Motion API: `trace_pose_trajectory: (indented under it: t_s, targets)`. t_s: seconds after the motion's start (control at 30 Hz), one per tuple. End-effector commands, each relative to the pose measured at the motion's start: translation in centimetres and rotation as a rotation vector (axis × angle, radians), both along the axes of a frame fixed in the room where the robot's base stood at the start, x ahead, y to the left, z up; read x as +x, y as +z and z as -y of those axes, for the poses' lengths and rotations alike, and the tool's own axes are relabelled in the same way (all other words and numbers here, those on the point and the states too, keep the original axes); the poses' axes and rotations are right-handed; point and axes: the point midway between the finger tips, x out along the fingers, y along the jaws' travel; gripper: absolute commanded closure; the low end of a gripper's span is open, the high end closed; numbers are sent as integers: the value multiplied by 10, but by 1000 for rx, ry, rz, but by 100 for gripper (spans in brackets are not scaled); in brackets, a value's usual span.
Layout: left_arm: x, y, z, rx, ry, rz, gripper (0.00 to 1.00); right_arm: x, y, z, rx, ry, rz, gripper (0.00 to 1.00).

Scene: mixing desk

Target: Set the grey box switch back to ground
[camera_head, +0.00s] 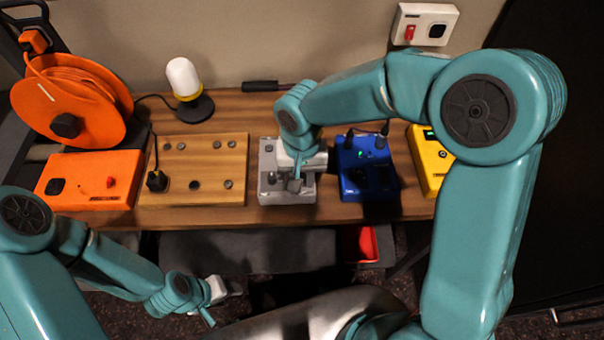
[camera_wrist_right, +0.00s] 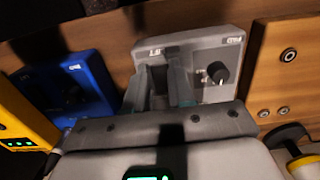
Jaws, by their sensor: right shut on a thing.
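The grey box (camera_head: 268,155) stands on the wooden desk between a wooden board and a blue box. My right gripper (camera_head: 294,184) is over the box and hides much of its top. In the right wrist view the grey box (camera_wrist_right: 218,68) shows a "LIFT" label near my fingers and a black knob (camera_wrist_right: 217,73) on its right part. My right fingers (camera_wrist_right: 165,85) are closed at the label side of the box, shut on its switch, which they mostly hide. My left gripper (camera_head: 225,290) is low, in front of the desk and away from the box; its jaw opening is unclear.
The blue box (camera_head: 352,178) and yellow box (camera_head: 421,150) stand to the right. The wooden board (camera_head: 210,158), orange box (camera_head: 90,180) and cable reel (camera_head: 98,105) are to the left. A white lamp (camera_head: 184,78) and a dark tool (camera_head: 262,86) are at the back.

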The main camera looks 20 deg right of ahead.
Motion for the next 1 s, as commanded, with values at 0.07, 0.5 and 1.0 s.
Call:
trace_pose_trajectory:
  t_s: [0.07, 0.5, 1.0]
  targets:
    - [0, 22, 0, 0, 0, 1, 52, 2, 9, 1, 14, -4, -62, 100]
    - [0, 39, 0, 0, 0, 1, 52, 6, 3, 2, 62, -1, -214, 100]
    - [0, 39, 0, 0, 0, 0, 52, 7, 4, 2, 61, 0, -212, 51]
